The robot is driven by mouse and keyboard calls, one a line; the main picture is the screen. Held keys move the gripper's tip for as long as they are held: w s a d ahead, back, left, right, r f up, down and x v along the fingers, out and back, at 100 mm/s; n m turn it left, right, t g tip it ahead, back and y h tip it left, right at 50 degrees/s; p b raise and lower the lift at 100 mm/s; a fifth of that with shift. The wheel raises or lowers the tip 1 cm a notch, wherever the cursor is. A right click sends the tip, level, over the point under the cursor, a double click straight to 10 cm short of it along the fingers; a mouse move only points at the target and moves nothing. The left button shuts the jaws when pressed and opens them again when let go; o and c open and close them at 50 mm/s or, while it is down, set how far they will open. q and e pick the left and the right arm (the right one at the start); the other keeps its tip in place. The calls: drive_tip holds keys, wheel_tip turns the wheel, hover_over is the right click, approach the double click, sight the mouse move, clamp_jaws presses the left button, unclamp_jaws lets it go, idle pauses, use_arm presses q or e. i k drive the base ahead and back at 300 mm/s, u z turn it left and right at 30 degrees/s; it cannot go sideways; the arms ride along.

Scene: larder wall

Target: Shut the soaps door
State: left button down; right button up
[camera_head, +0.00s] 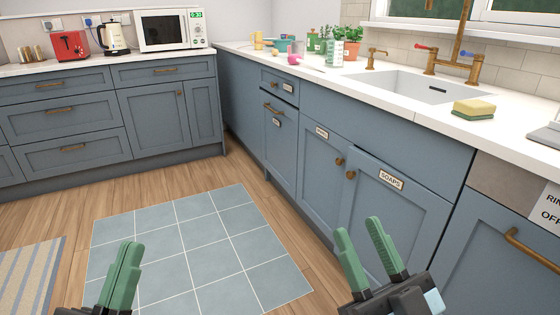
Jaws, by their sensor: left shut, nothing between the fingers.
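The soaps door (392,218) is a blue-grey cupboard door under the sink, with a SOAPS label (391,180) and a round brass knob (350,174) at its upper left. Its top edge shows and stands out a little from the cabinet front, so it looks slightly ajar. My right gripper (359,226) is open and empty, in front of the lower part of this door in the picture, hiding part of it. I cannot tell whether it touches the door. My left gripper (129,246) is shut and empty, over the floor tiles at the lower left.
Left of the soaps door is another labelled door (318,165) with a brass knob. To the right is a panel with a brass bar handle (530,250). A sponge (474,108) lies on the counter by the sink (415,88). The tiled floor (195,245) is clear.

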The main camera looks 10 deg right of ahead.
sight(416, 219)
drive_tip(key=u, duration=0.15)
drive_tip(key=i, duration=1.15)
drive_tip(key=z, duration=2.35)
